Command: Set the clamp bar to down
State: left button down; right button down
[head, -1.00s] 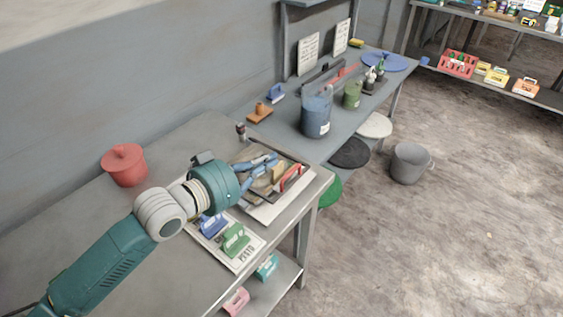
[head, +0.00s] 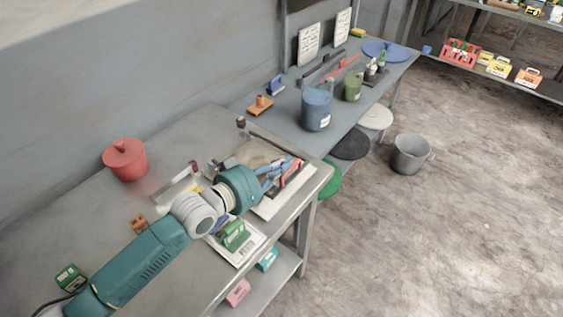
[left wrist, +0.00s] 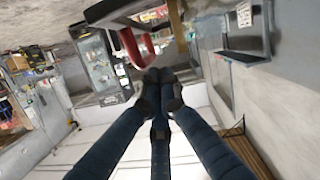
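A red bar (head: 291,172), which looks like the clamp bar, stands tilted up over a dark-edged tray (head: 262,208) near the table's right edge. My left gripper (head: 285,170) is beside it, with its blue fingers partly in front of it; I cannot tell whether they touch. In the left wrist view the fingertips (left wrist: 160,85) meet with nothing seen between them. A red loop (left wrist: 137,50), apparently the same bar, shows just beyond and left of the fingertips there. My right gripper is not in view.
A red lidded pot (head: 125,160) stands at the back left of the table (head: 75,215). A green box (head: 235,235) sits on a pale board in front of my gripper. A blue bucket (head: 316,108) stands on the further bench. The floor at right is mostly clear.

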pick_arm(q)
jog(key=shift+s+d+f, duration=0.1)
jog(key=shift+s+f, duration=0.05)
jog(key=shift+f, duration=0.35)
jog(key=shift+s+d+f, duration=0.1)
jog(key=shift+f, duration=0.35)
